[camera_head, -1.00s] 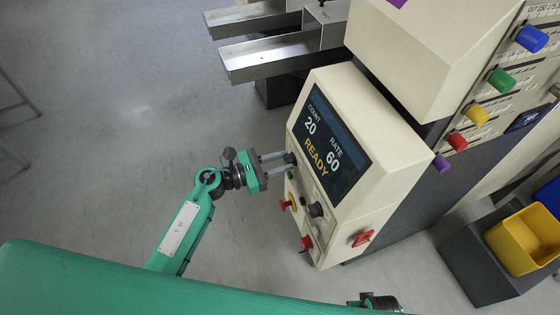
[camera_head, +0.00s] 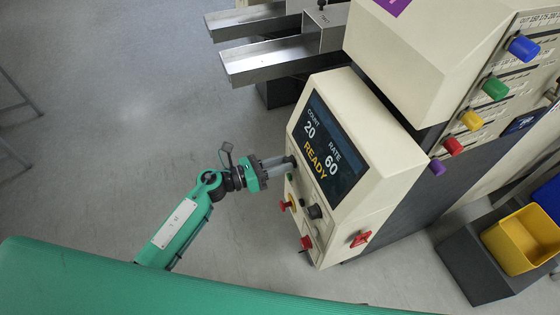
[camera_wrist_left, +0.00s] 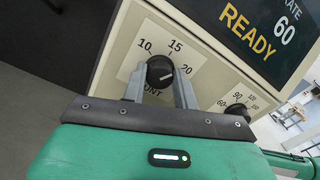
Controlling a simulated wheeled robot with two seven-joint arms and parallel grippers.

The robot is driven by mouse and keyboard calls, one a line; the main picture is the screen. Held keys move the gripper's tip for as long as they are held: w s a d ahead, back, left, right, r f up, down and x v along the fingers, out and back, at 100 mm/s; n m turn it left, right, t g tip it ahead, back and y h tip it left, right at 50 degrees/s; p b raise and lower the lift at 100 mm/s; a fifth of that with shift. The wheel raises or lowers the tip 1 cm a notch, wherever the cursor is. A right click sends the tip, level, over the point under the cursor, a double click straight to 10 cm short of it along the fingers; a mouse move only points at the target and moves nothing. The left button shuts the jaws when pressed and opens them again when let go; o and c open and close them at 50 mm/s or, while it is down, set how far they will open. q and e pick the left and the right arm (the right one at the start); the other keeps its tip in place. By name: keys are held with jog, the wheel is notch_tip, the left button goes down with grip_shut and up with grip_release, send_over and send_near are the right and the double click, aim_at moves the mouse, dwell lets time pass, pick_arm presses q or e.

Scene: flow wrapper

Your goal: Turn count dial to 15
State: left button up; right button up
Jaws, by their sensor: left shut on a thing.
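The count dial (camera_wrist_left: 160,70) is a black round knob on the cream control panel, with 10, 15 and 20 printed around its upper side. A small light mark on it faces right, roughly toward the 20 side. My left gripper (camera_head: 289,161) reaches the panel's left edge, and its grey fingers (camera_wrist_left: 158,82) are shut on the dial, one on each side. In the head view the fingers mostly hide the dial. The display (camera_head: 328,148) reads COUNT 20, RATE 60, READY. My right gripper is not in view.
The rate dial (camera_head: 315,211) sits to the right of the count dial. Metal chutes (camera_head: 280,60) stand behind. A yellow bin (camera_head: 525,240) is at right. The floor to the left is clear.

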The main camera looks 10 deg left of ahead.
pick_arm(q)
jog(key=n+p, duration=0.2)
jog(key=n, duration=0.2)
jog(key=shift+n, duration=0.4)
jog(key=shift+w+a+f+n+p, duration=0.1)
jog(key=shift+n+p, duration=0.2)
jog(key=shift+n, duration=0.5)
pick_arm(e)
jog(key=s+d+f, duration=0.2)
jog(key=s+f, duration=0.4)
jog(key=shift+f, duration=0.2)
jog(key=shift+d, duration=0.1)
pick_arm(q)
jog(key=o, duration=1)
jog(key=shift+c, duration=0.2)
